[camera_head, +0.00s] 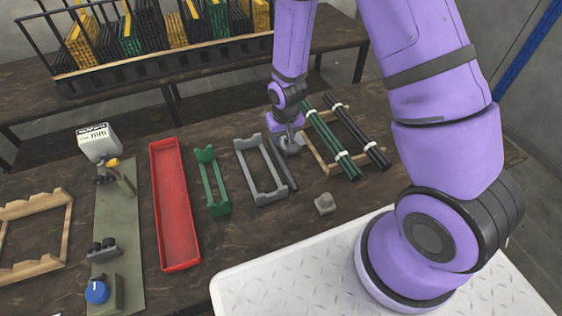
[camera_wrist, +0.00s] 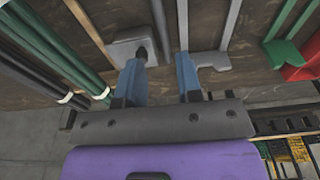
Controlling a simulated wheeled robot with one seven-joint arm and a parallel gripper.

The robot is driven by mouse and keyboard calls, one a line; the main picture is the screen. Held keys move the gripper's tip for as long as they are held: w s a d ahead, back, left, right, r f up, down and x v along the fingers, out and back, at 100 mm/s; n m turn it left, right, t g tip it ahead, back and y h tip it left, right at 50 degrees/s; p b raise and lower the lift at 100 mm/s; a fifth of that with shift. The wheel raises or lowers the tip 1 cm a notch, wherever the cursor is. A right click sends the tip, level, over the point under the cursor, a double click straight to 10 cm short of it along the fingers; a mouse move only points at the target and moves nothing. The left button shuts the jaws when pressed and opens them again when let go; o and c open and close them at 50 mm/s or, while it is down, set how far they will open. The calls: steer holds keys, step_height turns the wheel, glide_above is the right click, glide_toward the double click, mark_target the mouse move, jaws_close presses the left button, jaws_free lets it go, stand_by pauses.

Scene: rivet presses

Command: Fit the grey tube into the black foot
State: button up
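A dark grey tube (camera_head: 287,174) lies on the table along the right side of the grey cradle (camera_head: 240,165). The tube also shows in the wrist view (camera_wrist: 160,22), with its near end between my two fingers. My gripper (camera_head: 284,146) is low over the table at the far end of the tube; its blue fingers (camera_wrist: 162,66) are apart in the wrist view. A light grey block (camera_wrist: 122,49) sits beside the left finger, partly hidden; another small grey block (camera_head: 324,204) stands nearer the front. I cannot make out a clearly black foot.
A wooden rack (camera_head: 316,150) with green tubes (camera_head: 332,141) and black tubes (camera_head: 360,135) lies to the right. A green cradle (camera_head: 212,184), red tray (camera_head: 176,205) and press plate (camera_head: 127,220) stand to the left.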

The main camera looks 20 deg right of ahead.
mark_target(282, 161)
steer(key=f, duration=0.6)
steer(key=shift+w+f, duration=0.2)
steer(key=shift+w+d+f, duration=0.1)
steer(key=shift+w+f, duration=0.1)
steer(key=shift+f, duration=0.8)
steer(key=shift+w+a+f, duration=0.1)
steer(key=shift+w+f, duration=0.05)
steer(key=shift+f, duration=0.9)
steer(key=shift+w+d+f, duration=0.1)
steer(key=shift+w+f, duration=0.1)
steer(key=shift+f, duration=0.8)
jaws_close()
